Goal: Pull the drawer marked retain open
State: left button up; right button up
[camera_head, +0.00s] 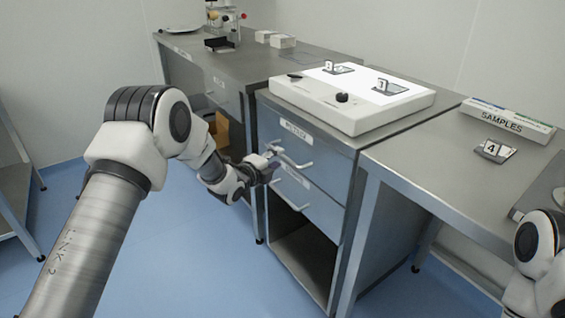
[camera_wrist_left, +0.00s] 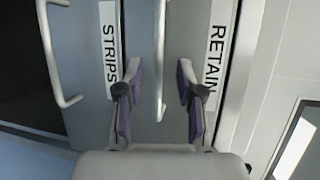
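The retain drawer (camera_head: 322,151) is the upper drawer of the steel cabinet and looks shut. Its RETAIN label (camera_wrist_left: 215,50) reads clearly in the left wrist view. Its bar handle (camera_wrist_left: 160,60) runs between the two fingers of my left gripper (camera_wrist_left: 158,80), which is open around it. Whether a finger touches the bar I cannot tell. The right gripper is out of view.
The STRIPS drawer (camera_head: 318,208), with its own handle (camera_wrist_left: 58,65), lies just below, above an open shelf space. A white light box (camera_head: 352,112) stands on the cabinet. A SAMPLES box (camera_head: 508,120) is on the right table. Blue floor (camera_head: 180,250) is clear before the cabinet.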

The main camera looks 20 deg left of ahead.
aim_at(282, 155)
pick_arm(q)
jog(key=x, duration=0.4)
jog(key=shift+w+f, duration=0.1)
grip_shut()
